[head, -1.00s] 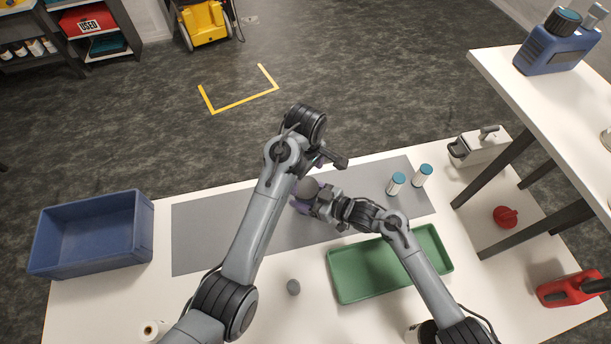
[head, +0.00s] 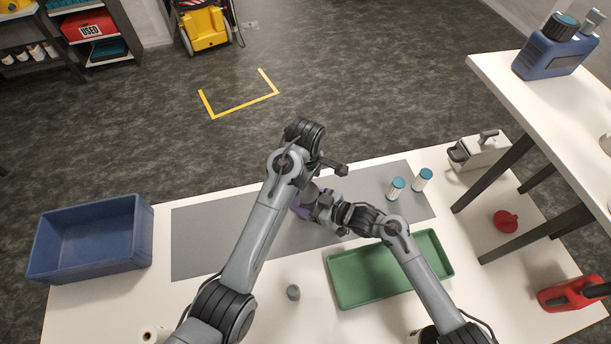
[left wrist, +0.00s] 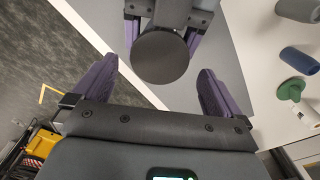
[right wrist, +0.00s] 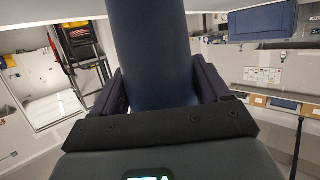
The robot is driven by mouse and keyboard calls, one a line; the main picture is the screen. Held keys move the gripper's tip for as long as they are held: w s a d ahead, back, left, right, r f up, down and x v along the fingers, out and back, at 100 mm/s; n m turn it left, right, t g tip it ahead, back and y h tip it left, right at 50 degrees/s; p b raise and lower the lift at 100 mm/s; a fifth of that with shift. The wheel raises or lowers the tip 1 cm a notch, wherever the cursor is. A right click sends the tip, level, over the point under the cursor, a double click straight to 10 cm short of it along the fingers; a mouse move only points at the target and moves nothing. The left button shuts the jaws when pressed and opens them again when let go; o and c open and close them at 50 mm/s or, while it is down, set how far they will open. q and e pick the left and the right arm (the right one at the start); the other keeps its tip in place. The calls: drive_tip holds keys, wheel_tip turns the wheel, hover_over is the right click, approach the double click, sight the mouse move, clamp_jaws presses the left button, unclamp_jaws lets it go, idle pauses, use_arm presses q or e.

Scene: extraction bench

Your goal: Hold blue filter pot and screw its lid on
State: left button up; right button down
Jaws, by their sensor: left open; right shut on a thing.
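My right gripper (head: 318,206) is shut on the blue filter pot, a dark blue cylinder (right wrist: 155,50) filling the space between its purple fingers in the right wrist view. The pot is held over the grey mat. A round dark grey disc, seemingly the lid (left wrist: 161,55), shows face-on at the pot's end in the left wrist view; whether it is seated or turned tight cannot be told. My left gripper (left wrist: 157,74) is open, its fingers on either side of the disc with gaps. In the head view my left arm hides much of this.
A green tray (head: 444,252) lies at the front right and a blue crate (head: 90,262) at the left. A small grey piece (head: 293,292) lies near the front. A raised shelf (head: 500,75) is at the right.

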sight(306, 191)
use_arm(q)
drive_tip(key=shift+f, duration=1.9)
drive_tip(key=shift+c, duration=0.3)
drive_tip(key=c, duration=1)
drive_tip(key=o, duration=1.1)
drive_tip(key=shift+c, duration=0.2)
drive_tip(key=shift+r, duration=2.25)
